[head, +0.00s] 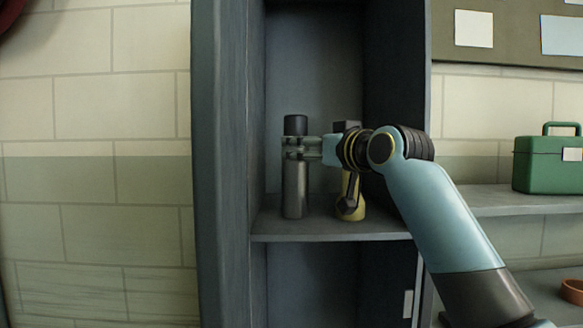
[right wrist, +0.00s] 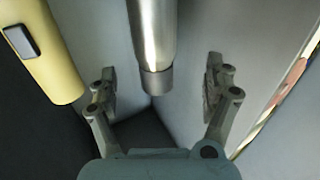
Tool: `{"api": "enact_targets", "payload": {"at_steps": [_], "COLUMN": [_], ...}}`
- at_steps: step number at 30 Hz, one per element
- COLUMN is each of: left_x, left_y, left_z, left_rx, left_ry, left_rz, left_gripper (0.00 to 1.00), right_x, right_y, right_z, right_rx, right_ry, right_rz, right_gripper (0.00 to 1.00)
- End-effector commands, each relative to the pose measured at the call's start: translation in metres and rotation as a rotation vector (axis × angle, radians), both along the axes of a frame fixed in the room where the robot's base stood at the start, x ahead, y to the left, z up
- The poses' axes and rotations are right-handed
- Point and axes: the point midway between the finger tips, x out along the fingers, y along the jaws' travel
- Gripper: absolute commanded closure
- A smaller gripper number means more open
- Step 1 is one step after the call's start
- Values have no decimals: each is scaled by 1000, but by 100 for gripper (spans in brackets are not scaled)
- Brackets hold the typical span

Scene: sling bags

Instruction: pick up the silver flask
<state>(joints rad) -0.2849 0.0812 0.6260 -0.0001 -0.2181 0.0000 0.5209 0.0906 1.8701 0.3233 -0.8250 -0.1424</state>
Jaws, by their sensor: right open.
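The silver flask (head: 295,188) stands upright on the locker's shelf, a slim metal cylinder with a black cap. My right gripper (head: 298,148) reaches in from the right, level with the flask's upper part, just below the cap. In the right wrist view the flask (right wrist: 157,35) shows between the two spread fingers of the open gripper (right wrist: 158,85), with a gap on each side. The fingers look not to touch it. My left gripper is in neither view.
A yellow flask-like object (head: 358,205) stands close to the right of the silver flask, partly hidden by my right arm; it also shows in the right wrist view (right wrist: 48,55). The locker's left wall (head: 222,170) is near. A green box (head: 546,163) sits on a shelf outside.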

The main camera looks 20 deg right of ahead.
Motion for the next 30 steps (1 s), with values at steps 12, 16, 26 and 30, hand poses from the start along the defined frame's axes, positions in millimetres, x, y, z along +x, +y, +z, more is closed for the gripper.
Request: {"api": "enact_targets", "payload": {"at_steps": [12,16,26,30], "left_x": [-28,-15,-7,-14], "left_y": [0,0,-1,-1], "left_z": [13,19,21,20], "left_rx": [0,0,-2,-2], "left_ry": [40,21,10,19], "left_rz": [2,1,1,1], "left_gripper": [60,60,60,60], "right_x": [49,68,80,80], "right_y": [4,6,8,8], "right_z": [1,-1,-3,-3], "right_rx": [1,3,1,0], "right_ry": [2,2,0,0], "right_rz": [-1,1,0,0], "right_gripper": [16,16,16,28]}}
